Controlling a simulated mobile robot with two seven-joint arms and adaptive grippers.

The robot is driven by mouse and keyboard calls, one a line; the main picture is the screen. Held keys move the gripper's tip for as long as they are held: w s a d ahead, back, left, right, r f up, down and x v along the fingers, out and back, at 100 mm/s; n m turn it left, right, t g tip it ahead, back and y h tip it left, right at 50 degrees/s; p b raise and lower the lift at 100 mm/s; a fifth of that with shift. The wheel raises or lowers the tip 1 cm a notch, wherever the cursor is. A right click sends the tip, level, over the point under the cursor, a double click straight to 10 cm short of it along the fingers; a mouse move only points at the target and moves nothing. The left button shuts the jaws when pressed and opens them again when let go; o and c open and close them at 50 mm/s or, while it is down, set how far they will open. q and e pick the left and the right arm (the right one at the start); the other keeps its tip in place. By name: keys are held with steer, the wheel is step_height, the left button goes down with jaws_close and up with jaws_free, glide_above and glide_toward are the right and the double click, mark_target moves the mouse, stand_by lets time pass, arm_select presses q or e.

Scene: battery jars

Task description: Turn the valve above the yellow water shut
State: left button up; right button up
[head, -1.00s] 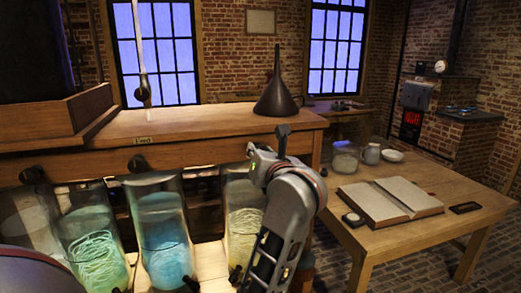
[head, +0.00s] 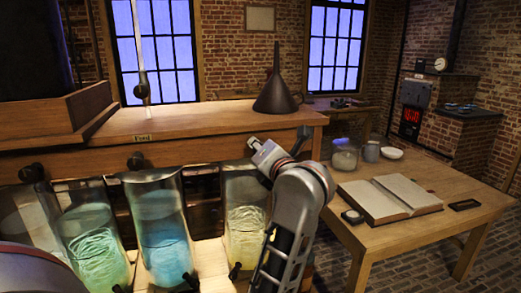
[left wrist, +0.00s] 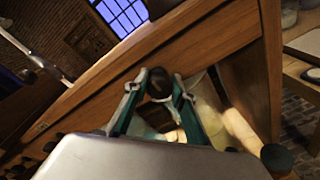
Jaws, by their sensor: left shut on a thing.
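The jar of yellow water (head: 246,222) stands at the right end of the row of glass jars in the head view. The dark round valve knob (left wrist: 159,80) above it shows in the left wrist view, on the wooden bench front. My left gripper (left wrist: 157,92) is shut on this knob, one teal finger on each side. In the head view my left gripper (head: 265,152) reaches the bench front above the yellow jar. Its fingertips and the knob are hidden there. My right gripper is not in view.
A blue jar (head: 163,240) and a pale green jar (head: 92,245) stand to the left, with similar valve knobs (head: 137,161) above. A dark funnel (head: 276,95) stands on the bench top (head: 200,121). A table (head: 375,235) with an open book (head: 390,198) is at right.

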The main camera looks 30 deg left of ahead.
arm_select(q)
steer(key=o, duration=1.1)
